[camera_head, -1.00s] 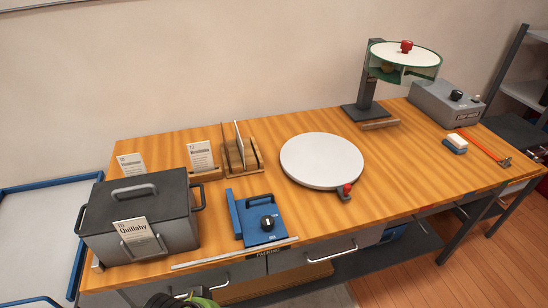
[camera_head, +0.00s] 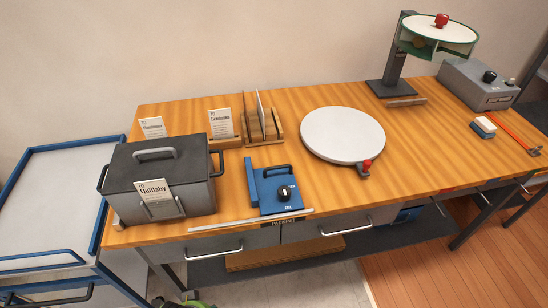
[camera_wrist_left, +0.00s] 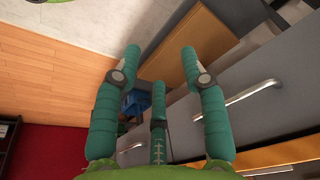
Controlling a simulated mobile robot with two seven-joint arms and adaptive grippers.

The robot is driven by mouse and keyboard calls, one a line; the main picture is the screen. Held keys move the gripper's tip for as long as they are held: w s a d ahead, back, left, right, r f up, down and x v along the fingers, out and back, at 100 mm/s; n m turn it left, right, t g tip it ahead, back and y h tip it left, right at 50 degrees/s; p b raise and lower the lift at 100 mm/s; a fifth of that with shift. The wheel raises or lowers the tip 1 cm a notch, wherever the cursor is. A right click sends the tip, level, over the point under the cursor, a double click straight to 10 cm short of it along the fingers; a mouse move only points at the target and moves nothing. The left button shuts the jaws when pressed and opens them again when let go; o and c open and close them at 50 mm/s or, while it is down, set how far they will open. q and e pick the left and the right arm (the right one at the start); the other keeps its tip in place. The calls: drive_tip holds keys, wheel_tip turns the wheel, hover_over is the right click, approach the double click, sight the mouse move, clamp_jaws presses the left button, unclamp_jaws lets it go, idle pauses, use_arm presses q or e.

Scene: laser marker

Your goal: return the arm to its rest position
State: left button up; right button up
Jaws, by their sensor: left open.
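My left gripper (camera_wrist_left: 159,62) shows in the left wrist view with its teal fingers spread apart and nothing between them. It is in front of the grey drawer fronts (camera_wrist_left: 245,75) of the workbench, clear of their handles. In the head view only a small green and black piece of my arm shows at the bottom edge, below the bench front; the fingers are hidden there. My right gripper is in neither view.
The wooden workbench (camera_head: 225,226) holds a grey lidded box (camera_head: 165,200), a blue device (camera_head: 277,193), a round white plate (camera_head: 342,133) and a lamp-like stand (camera_head: 394,75). A blue-framed cart (camera_head: 112,160) stands at the left. Drawer handles (camera_head: 216,251) jut from the bench front.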

use_arm(q)
drive_tip(key=s+f+g, duration=0.1)
drive_tip(key=s+f, duration=0.2)
drive_tip(key=f, duration=0.5)
drive_tip(key=s+f, duration=0.3)
drive_tip(key=f, duration=0.5)
drive_tip(key=s+a+f+g+b, duration=0.1)
drive_tip(key=s+a+f, duration=0.2)
drive_tip(key=s+f, duration=0.7)
drive_tip(key=s, duration=0.2)
drive_tip(key=shift+s+f, duration=0.25)
drive_tip(key=shift+s, duration=0.15)
